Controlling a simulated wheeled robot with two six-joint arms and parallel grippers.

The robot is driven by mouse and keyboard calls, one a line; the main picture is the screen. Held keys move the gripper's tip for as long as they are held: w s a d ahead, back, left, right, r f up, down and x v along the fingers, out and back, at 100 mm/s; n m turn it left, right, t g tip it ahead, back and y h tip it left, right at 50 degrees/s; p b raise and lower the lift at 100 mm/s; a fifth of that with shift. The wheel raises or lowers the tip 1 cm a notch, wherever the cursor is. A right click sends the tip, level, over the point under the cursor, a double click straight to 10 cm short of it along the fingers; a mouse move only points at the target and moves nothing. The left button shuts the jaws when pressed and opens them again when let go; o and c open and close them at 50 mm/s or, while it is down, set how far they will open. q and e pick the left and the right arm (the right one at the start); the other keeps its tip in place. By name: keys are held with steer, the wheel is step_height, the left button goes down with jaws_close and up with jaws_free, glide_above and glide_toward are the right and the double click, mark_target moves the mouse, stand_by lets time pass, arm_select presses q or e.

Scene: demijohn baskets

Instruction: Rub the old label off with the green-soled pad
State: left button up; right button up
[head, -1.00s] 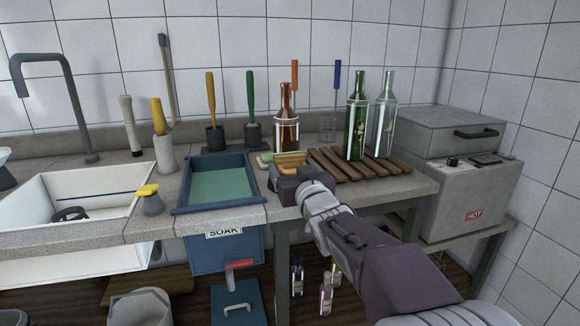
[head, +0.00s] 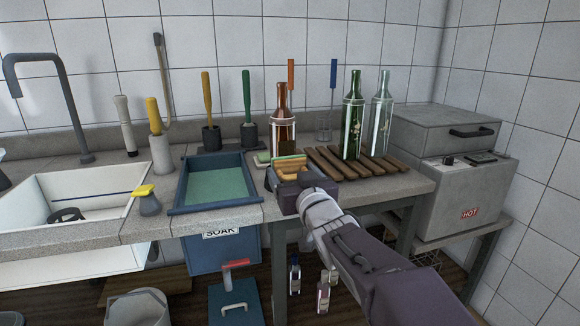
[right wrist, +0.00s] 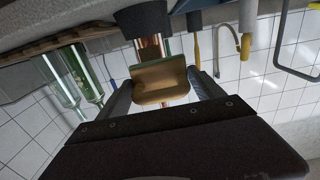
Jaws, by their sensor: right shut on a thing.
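A brown bottle (head: 282,124) stands upright at the back of the counter, with a pale band around its body and a dark patch low on its front. My right gripper (head: 289,177) is in front of the bottle and shut on a tan pad (head: 291,165). A green strip shows at the pad's far edge. In the right wrist view the tan pad (right wrist: 160,82) sits between the two fingers, with the brown bottle (right wrist: 149,47) behind it. I cannot tell whether the pad touches the bottle. My left gripper is not in view.
A green bottle (head: 351,125) and a clear bottle (head: 380,115) stand on the wooden slatted rack (head: 325,170) to the right. A blue soak tray (head: 177,197) and a sink (head: 30,215) are to the left. A grey hot box (head: 460,200) is far right.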

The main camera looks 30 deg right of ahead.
mark_target(292, 153)
steer(key=x, duration=0.5)
steer(key=shift+w, duration=0.25)
steer(key=shift+w+d, duration=0.2)
steer(key=shift+w, duration=0.4)
steer(key=shift+x, duration=0.95)
steer(key=d+p, duration=0.2)
steer(key=shift+s+d+r, duration=0.2)
steer(key=shift+s+d, duration=0.05)
steer(key=shift+s, duration=0.1)
steer(key=shift+s+d+f+p, duration=0.15)
steer(key=shift+d+f+p, duration=0.05)
steer(key=shift+d+p, duration=0.25)
